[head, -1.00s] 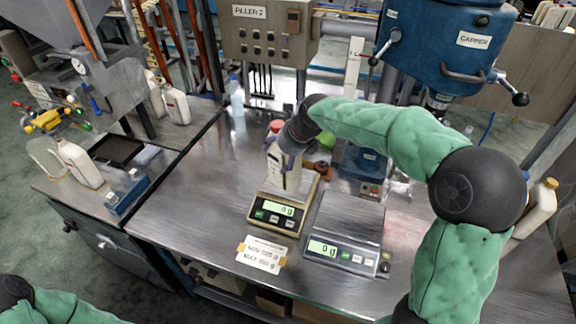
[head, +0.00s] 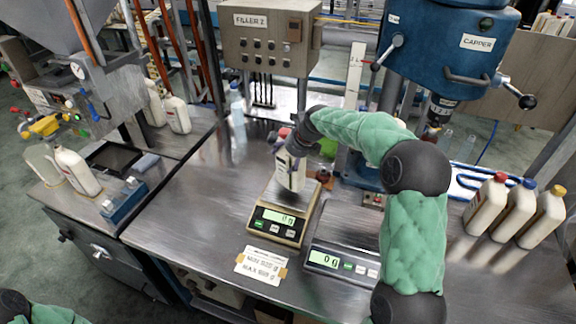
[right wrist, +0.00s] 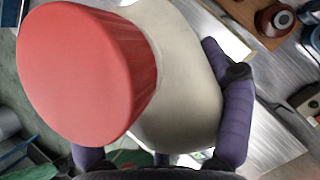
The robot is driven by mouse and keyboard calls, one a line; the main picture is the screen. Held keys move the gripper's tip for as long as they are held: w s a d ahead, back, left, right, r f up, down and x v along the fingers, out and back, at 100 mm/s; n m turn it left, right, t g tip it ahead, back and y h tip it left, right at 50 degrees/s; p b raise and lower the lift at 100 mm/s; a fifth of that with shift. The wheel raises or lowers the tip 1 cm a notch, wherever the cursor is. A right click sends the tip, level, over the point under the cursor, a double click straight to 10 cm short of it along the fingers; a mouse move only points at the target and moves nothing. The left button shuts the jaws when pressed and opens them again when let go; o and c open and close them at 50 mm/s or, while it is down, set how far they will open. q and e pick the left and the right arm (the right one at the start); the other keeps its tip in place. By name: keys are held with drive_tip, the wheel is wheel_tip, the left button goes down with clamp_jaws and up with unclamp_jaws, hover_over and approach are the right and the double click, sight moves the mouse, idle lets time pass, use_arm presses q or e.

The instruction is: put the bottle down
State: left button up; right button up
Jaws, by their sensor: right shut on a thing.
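A cream bottle (head: 290,174) with a red cap stands upright in my right gripper (head: 293,150), at the gold-framed scale (head: 262,222) on the left of the two scales. In the right wrist view, the bottle's red cap (right wrist: 88,75) fills the left side, and the purple fingers of my right gripper (right wrist: 165,135) are closed around the cream body (right wrist: 185,80). My left gripper is out of view; only part of my left arm shows at the bottom left.
A second scale (head: 343,262) stands to the right, under my right arm. Several capped bottles (head: 515,210) stand at the right. A label card (head: 262,265) lies in front of the gold scale. The metal table (head: 185,215) is clear to the left.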

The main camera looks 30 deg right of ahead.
sight(288, 164)
wheel_tip(288, 164, down, 3)
drive_tip(key=shift+w+d+f+b, duration=0.1)
drive_tip(key=shift+w+d+b, duration=0.05)
drive_tip(key=shift+b, duration=0.6)
drive_tip(key=o, duration=1.6)
drive_tip(key=shift+f, duration=0.1)
drive_tip(key=p+v, duration=0.3)
drive_tip(key=v, duration=0.9)
drive_tip(key=shift+p, duration=0.3)
